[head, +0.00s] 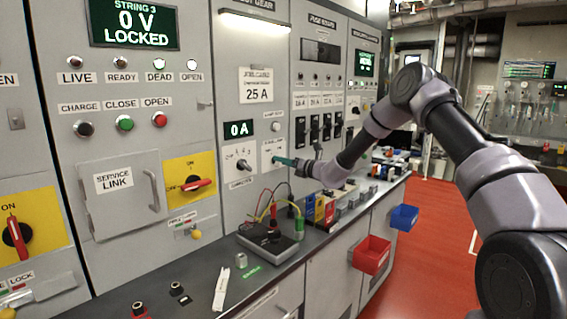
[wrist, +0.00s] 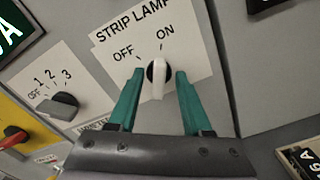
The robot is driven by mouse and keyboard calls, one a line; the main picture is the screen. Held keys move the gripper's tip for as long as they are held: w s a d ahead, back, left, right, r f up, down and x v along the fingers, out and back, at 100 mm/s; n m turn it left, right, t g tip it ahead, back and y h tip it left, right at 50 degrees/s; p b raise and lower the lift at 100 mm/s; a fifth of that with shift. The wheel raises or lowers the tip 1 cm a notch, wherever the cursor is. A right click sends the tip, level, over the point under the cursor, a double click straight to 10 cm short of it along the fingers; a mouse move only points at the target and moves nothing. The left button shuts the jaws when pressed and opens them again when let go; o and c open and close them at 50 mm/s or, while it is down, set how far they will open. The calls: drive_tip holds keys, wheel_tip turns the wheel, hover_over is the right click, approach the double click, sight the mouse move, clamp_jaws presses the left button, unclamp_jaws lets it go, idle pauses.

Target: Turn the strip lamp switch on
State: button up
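The strip lamp switch (wrist: 157,77) is a white handle on a dark round base, on a pale plate marked STRIP LAMP (wrist: 140,40), with OFF at upper left and ON above. The handle stands roughly upright in the wrist view, its upper end nearer ON; I cannot tell its setting for sure. My gripper (wrist: 159,75) has its two teal fingers either side of the handle, with a visible gap on each side. In the head view my gripper (head: 281,161) reaches the panel at the small switch plate, and its fingers partly hide the switch.
A dark selector knob (wrist: 62,105) marked OFF, 1, 2, 3 sits left of the switch. Below, the bench holds a black meter box (head: 268,243) with leads and several coloured blocks (head: 320,208). Red (head: 371,254) and blue (head: 404,217) bins hang on its front.

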drive_tip(key=v, duration=1)
drive_tip(key=shift+s+d, duration=0.3)
drive_tip(key=shift+r, duration=0.1)
drive_tip(key=s+d+r+n+g+h, duration=0.1)
drive_tip(key=s+r+n+g, duration=0.3)
drive_tip(key=s+r+n, duration=0.5)
drive_tip(key=s+d+r+n+g+h, duration=0.1)
drive_tip(key=s+r+n+g, duration=0.3)
drive_tip(key=s+r+n, duration=0.6)
drive_tip(key=s+d+r+n+t+h, duration=0.2)
drive_tip(key=s+d+n+h, duration=0.6)
drive_tip(key=s+d, duration=1.4)
drive_tip(key=shift+s+n+t+h, duration=0.3)
drive_tip(key=shift+s+t+h, duration=0.5)
drive_tip(key=shift+t+h, duration=0.3)
drive_tip(key=shift+r, duration=0.1)
